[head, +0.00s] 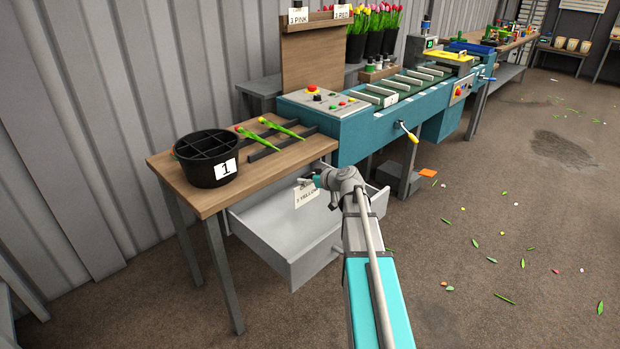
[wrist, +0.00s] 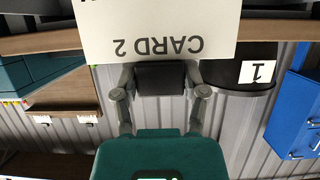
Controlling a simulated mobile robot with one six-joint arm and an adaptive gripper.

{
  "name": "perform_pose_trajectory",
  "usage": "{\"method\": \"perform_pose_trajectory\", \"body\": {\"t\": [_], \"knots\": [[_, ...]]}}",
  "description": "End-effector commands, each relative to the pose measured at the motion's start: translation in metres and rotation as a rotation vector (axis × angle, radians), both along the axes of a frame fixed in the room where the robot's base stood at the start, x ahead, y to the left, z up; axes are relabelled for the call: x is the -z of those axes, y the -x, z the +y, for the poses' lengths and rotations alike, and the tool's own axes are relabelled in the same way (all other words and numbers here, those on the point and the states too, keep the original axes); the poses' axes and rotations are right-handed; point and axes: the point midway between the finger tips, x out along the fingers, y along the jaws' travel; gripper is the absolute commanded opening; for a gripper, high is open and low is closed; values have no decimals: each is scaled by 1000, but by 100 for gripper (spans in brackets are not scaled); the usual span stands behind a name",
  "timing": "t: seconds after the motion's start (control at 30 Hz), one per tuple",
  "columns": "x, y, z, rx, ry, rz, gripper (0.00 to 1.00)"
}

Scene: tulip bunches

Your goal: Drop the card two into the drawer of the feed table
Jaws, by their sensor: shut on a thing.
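My gripper (head: 309,182) is shut on a white card, card two (head: 306,197). In the wrist view the card (wrist: 165,30) hangs from my fingertips (wrist: 160,78) and reads "CARD 2" upside down. In the head view its other face has writing too small to read surely. The grey drawer (head: 318,259) under the feed table (head: 210,202) is pulled open and its visible floor looks empty. The card and my gripper are in the air over the right part of the drawer. My arm hides some of the drawer's right side.
A black divided bucket (head: 205,160) marked 1 stands on the table's left end. Two tulips (head: 281,128) lie across dark rails beside it. A teal conveyor machine (head: 365,125) adjoins the table on the right. Open floor with scattered leaves lies to the right.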

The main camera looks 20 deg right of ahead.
Motion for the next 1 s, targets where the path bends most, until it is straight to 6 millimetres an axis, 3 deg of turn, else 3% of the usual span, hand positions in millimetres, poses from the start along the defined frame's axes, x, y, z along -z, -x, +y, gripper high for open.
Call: {"method": "perform_pose_trajectory", "body": {"t": [0.07,0.1,0.3,1.0], "knots": [[0,0,0,0,0,0,9],[0,0,0,0,0,0,58],[0,0,0,0,0,0,95],[0,0,0,0,0,0,96]]}}
